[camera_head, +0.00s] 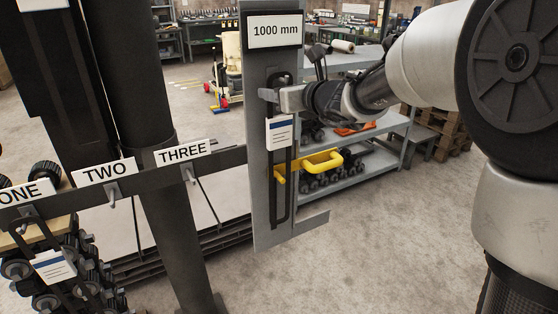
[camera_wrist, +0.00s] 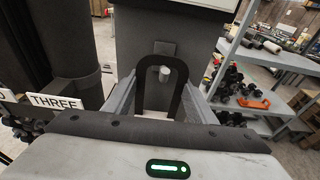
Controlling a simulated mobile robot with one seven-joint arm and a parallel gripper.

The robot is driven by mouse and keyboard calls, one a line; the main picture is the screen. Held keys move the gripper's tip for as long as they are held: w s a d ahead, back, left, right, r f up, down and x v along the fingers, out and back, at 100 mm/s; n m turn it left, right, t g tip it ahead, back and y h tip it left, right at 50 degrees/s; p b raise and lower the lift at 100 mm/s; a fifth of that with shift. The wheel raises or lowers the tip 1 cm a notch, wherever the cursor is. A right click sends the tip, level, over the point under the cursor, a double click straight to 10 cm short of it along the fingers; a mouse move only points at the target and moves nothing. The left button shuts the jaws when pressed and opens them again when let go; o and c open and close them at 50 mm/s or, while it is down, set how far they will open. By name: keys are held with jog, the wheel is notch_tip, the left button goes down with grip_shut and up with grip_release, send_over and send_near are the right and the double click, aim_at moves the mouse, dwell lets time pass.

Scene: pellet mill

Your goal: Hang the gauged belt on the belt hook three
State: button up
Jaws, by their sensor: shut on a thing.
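The gauged belt (camera_head: 290,185) is a long black loop with a white-and-blue tag (camera_head: 280,133). It hangs down the front of a grey gauge board (camera_head: 262,215) marked 1000 mm. In the wrist view the belt's top (camera_wrist: 164,62) arches around a pale peg (camera_wrist: 163,75) on the board. My gripper (camera_head: 275,97) is at the belt's top end, shut on it; its fingers (camera_wrist: 163,98) flank the loop in the wrist view. Belt hook three (camera_head: 188,175) is empty on the rail, left of the board, below the THREE label (camera_head: 184,152).
Hook two (camera_head: 110,201) is empty; a tagged belt (camera_head: 50,262) hangs under ONE. A dark post (camera_head: 170,220) stands behind the rail. A shelf bench (camera_head: 365,165) is behind at right.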

aim_at(281, 74)
jog(key=shift+c, duration=0.7)
jog(key=shift+r+p, duration=1.2)
jog(key=shift+r, duration=0.5)
jog(key=f+b+v, duration=0.1)
jog(key=f+v, duration=0.1)
jog(key=v, duration=0.8)
jog(key=shift+s+d, duration=0.1)
jog(key=shift+s, duration=0.1)
